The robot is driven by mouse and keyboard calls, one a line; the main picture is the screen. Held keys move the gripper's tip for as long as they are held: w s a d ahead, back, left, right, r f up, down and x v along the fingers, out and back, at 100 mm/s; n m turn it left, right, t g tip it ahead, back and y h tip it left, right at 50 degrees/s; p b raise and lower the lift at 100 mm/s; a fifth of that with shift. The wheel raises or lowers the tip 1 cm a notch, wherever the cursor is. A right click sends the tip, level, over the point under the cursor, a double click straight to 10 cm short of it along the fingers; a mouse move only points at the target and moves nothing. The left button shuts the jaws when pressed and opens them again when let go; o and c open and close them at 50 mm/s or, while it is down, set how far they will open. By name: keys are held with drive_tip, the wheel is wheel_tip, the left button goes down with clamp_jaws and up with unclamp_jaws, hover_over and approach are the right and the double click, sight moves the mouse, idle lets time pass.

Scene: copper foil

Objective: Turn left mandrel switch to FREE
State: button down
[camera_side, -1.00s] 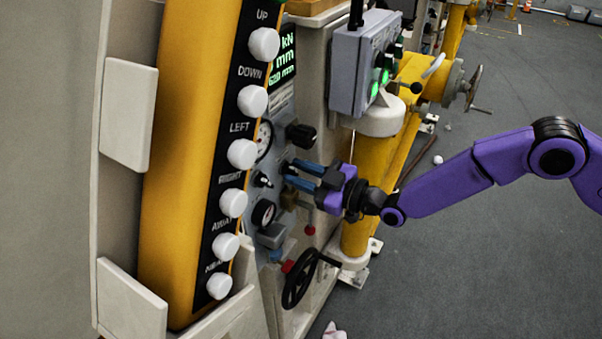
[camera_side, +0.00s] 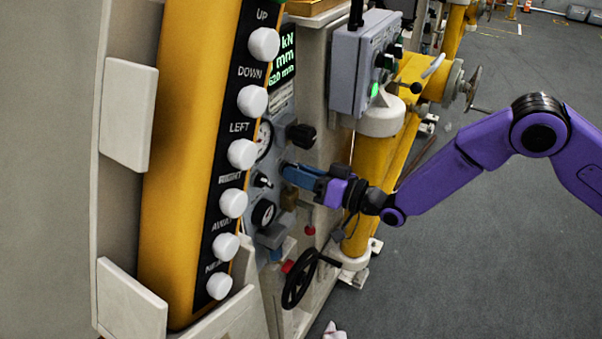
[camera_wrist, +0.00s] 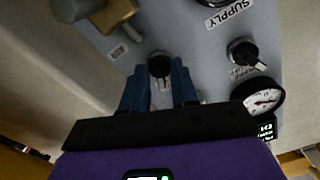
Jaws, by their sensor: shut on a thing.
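In the wrist view a small black switch knob (camera_wrist: 159,66) on the grey panel (camera_wrist: 195,50) sits between the tips of my gripper's two blue fingers. My gripper (camera_wrist: 160,82) is shut on this knob. In the side view my gripper (camera_side: 286,173) reaches the panel from the right, its fingers nearly overlapping, and hides the knob. The knob's label and exact pointing direction cannot be read. A second black switch (camera_wrist: 242,53) is right of the fingers in the wrist view. In the side view a small black switch (camera_side: 263,180) sits left of my gripper.
A black handwheel (camera_side: 299,280) stands out below. The yellow button pendant (camera_side: 190,170) stands in front at left. A grey box (camera_side: 352,65) is above right. Open floor lies right.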

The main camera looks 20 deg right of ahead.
drive_tip(key=shift+m, duration=0.5)
drive_tip(key=c, duration=1.2)
unclamp_jaws()
drive_tip(key=v, duration=1.7)
drive_tip(key=shift+s+d+r, duration=0.1)
drive_tip(key=shift+s+d, duration=0.05)
drive_tip(key=shift+s, duration=0.05)
